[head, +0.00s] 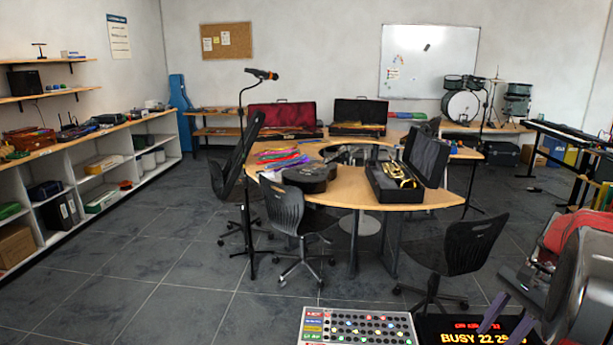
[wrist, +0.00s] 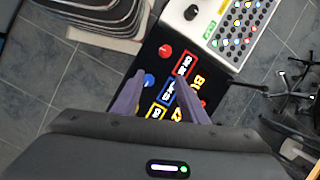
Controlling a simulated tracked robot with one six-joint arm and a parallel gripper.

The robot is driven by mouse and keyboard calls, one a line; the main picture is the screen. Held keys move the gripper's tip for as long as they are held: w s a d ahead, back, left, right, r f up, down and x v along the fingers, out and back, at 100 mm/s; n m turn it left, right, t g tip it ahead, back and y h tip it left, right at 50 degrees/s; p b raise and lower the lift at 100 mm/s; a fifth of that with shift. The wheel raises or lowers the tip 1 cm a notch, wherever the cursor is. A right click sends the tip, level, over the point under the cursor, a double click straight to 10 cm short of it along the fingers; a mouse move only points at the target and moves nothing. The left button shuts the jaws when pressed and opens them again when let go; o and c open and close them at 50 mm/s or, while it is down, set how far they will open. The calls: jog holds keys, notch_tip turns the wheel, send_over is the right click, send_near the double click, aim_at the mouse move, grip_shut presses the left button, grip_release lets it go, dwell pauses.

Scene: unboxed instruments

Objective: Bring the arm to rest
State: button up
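My gripper (head: 508,312) shows at the bottom right of the head view as two purple fingers over a black panel with lit red and yellow text. In the wrist view my gripper (wrist: 161,77) has its two purple fingers apart, with a clear gap and nothing between them. The lit panel (wrist: 197,82) with red and blue knobs shows behind and between the fingers. My gripper looks empty. The rest of my arm is mostly hidden.
A white control box (head: 357,327) with coloured buttons lies beside the panel. A curved wooden table (head: 350,190) bears instruments and open cases. Black chairs (head: 288,212) stand around it. Shelves (head: 100,155) line the left wall. The tiled floor (head: 150,280) at left is clear.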

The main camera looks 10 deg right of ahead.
jog(key=s+a+r+n+t+h, duration=0.1)
jog(key=a+n, duration=0.4)
jog(key=a, duration=0.6)
jog(key=s+a+r+n+t+h, duration=0.1)
jog(key=s+a+r+n, duration=0.3)
jog(key=a, duration=0.8)
jog(key=s+a+r+n+t+h, duration=0.1)
jog(key=s+a+r+n+t, duration=0.1)
jog(key=a+n, duration=0.5)
jog(key=s+a+t, duration=0.1)
jog(key=s+a, duration=0.1)
jog(key=a, duration=0.2)
jog(key=shift+s+a+r+n+h, duration=0.15)
jog(key=shift+a+r+n+h, duration=0.05)
jog(key=shift+a+n+h, duration=0.15)
